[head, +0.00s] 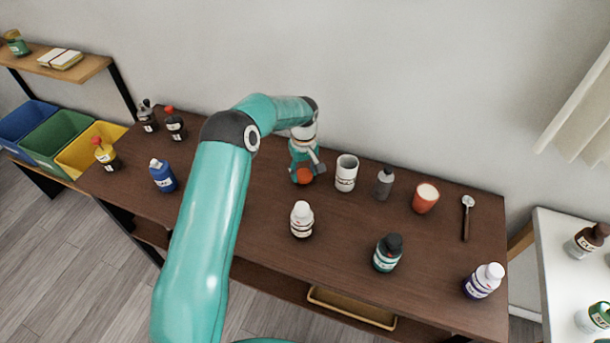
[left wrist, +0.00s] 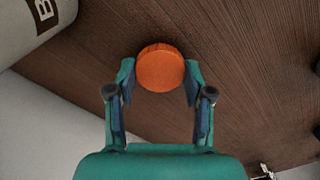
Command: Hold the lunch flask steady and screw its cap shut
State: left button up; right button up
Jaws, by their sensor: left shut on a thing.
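A white open-topped cylinder with a dark label (head: 346,174), which looks like the lunch flask, stands upright on the brown table. Its side also shows at the upper left of the left wrist view (left wrist: 30,28). My left gripper (head: 304,172) is just left of it, apart from it and low over the table. It is shut on an orange round cap (left wrist: 160,68), held between its two fingertips. The cap also shows in the head view (head: 303,177), partly covered by the fingers. My right gripper is not in view.
Right of the flask stand a grey bottle (head: 384,184) and an orange cup (head: 425,198). A white bottle (head: 301,220) and a dark-capped green bottle (head: 387,253) stand nearer the front. My left arm crosses over the table; clear wood lies between the bottles.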

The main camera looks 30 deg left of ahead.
pick_arm(q)
notch_tip(320, 180, up, 10)
jog(key=b, duration=0.2)
notch_tip(320, 180, up, 9)
send_over(304, 174)
jog(key=shift+f, duration=0.15)
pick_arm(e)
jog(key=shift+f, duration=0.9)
pick_arm(q)
jog(key=shift+d+f, duration=0.1)
